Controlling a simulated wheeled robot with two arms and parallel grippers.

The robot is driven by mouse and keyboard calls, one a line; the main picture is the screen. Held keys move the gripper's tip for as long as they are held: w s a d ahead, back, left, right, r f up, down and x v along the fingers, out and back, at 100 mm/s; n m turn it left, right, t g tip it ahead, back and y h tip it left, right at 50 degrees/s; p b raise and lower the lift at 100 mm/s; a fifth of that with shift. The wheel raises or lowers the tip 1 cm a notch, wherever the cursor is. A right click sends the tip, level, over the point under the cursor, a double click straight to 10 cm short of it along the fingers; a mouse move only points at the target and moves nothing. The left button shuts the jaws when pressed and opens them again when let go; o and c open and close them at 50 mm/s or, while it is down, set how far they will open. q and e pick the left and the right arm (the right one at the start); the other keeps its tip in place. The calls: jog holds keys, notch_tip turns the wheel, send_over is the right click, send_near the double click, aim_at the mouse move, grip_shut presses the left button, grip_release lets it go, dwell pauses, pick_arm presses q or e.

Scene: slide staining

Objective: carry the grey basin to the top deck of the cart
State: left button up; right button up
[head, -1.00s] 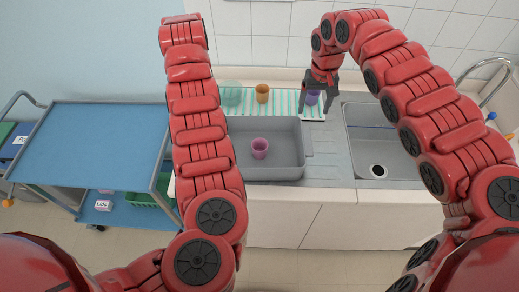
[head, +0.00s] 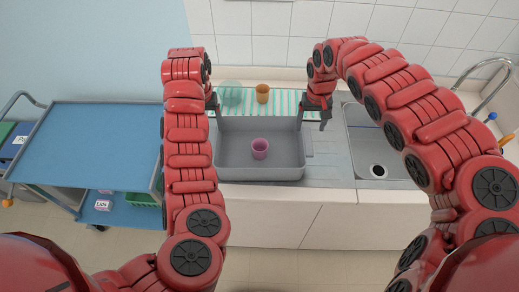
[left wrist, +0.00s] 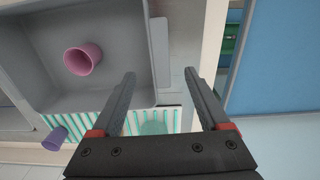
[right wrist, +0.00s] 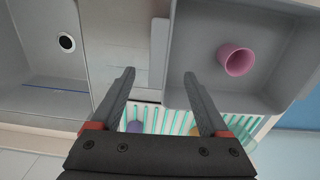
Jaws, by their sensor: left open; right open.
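The grey basin (head: 258,173) stands on the counter left of the sink, with a pink cup (head: 260,148) upright in it. It also shows in the left wrist view (left wrist: 112,40) and the right wrist view (right wrist: 195,60), each with a side handle past the fingertips. My left gripper (head: 213,104), partly hidden by its own arm, is open at the basin's back left. My right gripper (head: 314,116) is open and empty near its back right. The cart's blue top deck (head: 95,140) is at the left and looks bare.
A green-striped mat (head: 285,101) behind the basin holds an orange cup (head: 262,93) and a green glass bowl (head: 230,94); a purple cup (left wrist: 55,138) shows in the left wrist view. The sink (head: 375,145) is at right. A labelled box (head: 103,205) sits on the cart's lower deck.

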aim_at(212, 140)
pick_arm(q)
notch_tip(212, 140, down, 9)
jog(key=shift+s+d, duration=0.1)
pick_arm(e)
notch_tip(212, 140, down, 9)
jog(key=shift+r, duration=0.1)
pick_arm(q)
jog(key=shift+f, duration=0.35)
pick_arm(e)
jog(key=shift+f, duration=0.4)
pick_arm(q)
grip_shut()
pick_arm(e)
grip_shut()
